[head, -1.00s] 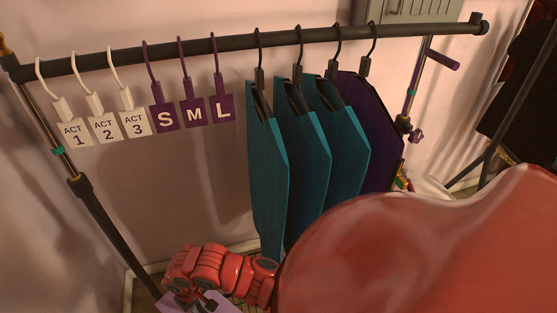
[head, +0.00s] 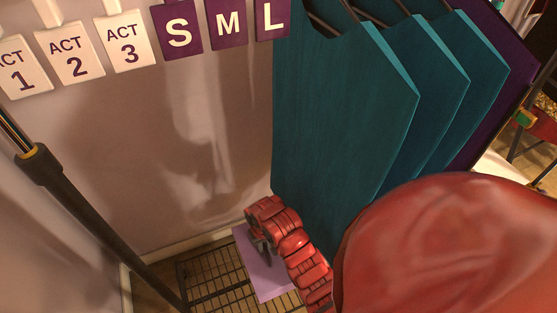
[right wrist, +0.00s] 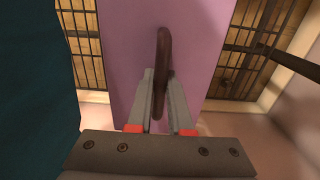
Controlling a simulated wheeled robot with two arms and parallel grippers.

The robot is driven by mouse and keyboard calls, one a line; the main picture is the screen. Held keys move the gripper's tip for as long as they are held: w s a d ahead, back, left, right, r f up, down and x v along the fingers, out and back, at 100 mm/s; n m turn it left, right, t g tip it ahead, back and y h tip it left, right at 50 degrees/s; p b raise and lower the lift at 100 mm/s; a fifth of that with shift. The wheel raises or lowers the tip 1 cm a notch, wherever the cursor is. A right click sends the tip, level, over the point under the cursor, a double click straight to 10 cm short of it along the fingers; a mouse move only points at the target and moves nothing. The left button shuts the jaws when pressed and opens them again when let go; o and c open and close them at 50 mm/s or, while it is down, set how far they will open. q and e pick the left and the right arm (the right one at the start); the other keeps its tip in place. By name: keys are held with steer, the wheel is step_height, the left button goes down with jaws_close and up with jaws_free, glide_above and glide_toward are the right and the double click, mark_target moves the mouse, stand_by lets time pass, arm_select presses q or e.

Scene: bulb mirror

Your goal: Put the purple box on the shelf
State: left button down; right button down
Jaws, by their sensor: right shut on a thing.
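The purple box (head: 268,278) shows in the head view at the lower middle, a light purple flat face with a dark handle on it. My right gripper (head: 262,247) is over the box. In the right wrist view, its two grey fingers (right wrist: 160,88) are shut on the dark handle (right wrist: 163,50) of the purple box (right wrist: 205,50). The shelf is a dark wire rack (head: 213,277) low at the foot of the garment rail. The rack also shows beyond the box in the right wrist view (right wrist: 243,50). I cannot tell whether box and rack touch. My left gripper is out of view.
A dark slanted rail post (head: 85,225) stands on the left. White and purple tags (head: 128,40) hang above. The space before the wall (head: 190,160) is open.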

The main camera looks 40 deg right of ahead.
step_height(320, 180, down, 5)
steer(key=shift+s+a+r+b, duration=0.1)
steer(key=shift+r+b, duration=0.1)
steer(key=shift+b, duration=0.1)
steer(key=shift+f+b, duration=0.3)
steer(key=shift+f, duration=1.7)
steer(key=c, duration=0.8)
jaws_free()
steer(key=shift+c, duration=0.2)
